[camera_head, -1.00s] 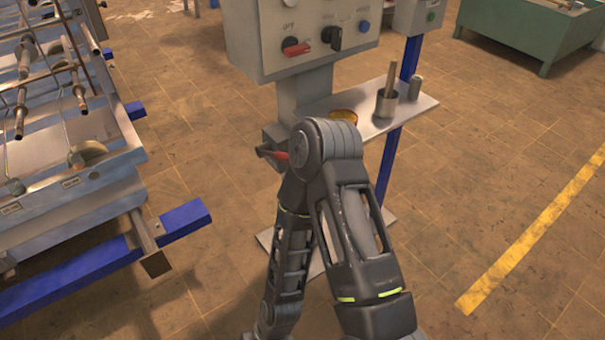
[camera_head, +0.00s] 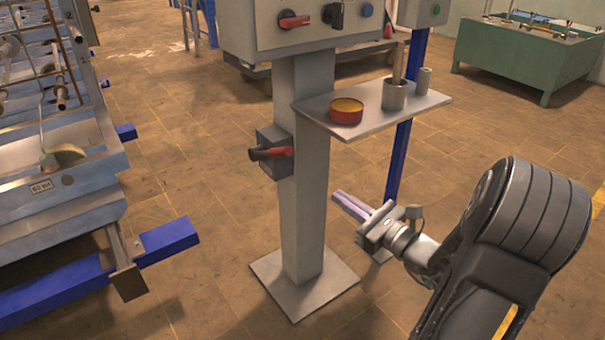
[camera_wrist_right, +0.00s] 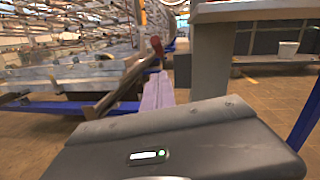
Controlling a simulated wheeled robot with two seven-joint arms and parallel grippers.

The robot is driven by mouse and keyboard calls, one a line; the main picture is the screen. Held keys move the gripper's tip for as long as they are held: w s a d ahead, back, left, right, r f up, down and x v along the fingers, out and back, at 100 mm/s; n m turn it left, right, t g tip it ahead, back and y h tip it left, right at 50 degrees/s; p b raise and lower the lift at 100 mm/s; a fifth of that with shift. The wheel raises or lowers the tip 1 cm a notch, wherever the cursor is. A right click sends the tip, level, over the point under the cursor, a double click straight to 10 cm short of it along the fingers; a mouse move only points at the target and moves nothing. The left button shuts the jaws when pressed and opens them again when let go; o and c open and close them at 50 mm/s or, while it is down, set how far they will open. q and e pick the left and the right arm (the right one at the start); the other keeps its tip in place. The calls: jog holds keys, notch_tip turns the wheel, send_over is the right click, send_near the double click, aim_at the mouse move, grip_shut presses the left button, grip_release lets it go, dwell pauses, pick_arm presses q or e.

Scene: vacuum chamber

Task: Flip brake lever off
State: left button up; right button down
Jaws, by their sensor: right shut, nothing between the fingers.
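A dark box (camera_head: 275,140) with a red and black lever (camera_head: 270,153) is fixed to the left side of the grey column. The lever sticks out to the left, roughly level. My right gripper (camera_head: 340,197) is shut and empty, with pale lilac fingers pointing left. In the picture it is right of the column and lower than the lever, apart from it. Its fingers also show in the right wrist view (camera_wrist_right: 157,92). My left gripper is in neither view.
A control panel (camera_head: 260,30) with a red switch tops the column. A shelf (camera_head: 430,102) above my right gripper holds a red-yellow tin (camera_head: 346,111) and metal cups. A blue post (camera_head: 402,150) stands behind. A blue-grey frame machine (camera_head: 60,200) stands left.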

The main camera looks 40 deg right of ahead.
jog(key=shift+w+a, duration=0.1)
jog(key=shift+w, duration=0.05)
jog(key=w+a+r+b, duration=0.1)
jog(key=w+r, duration=0.2)
jog(key=w, duration=0.9)
jog(key=shift+w+a+r, duration=0.15)
jog(key=shift+a+r, duration=0.05)
jog(key=shift+a, duration=0.2)
jog(key=shift+r, duration=0.1)
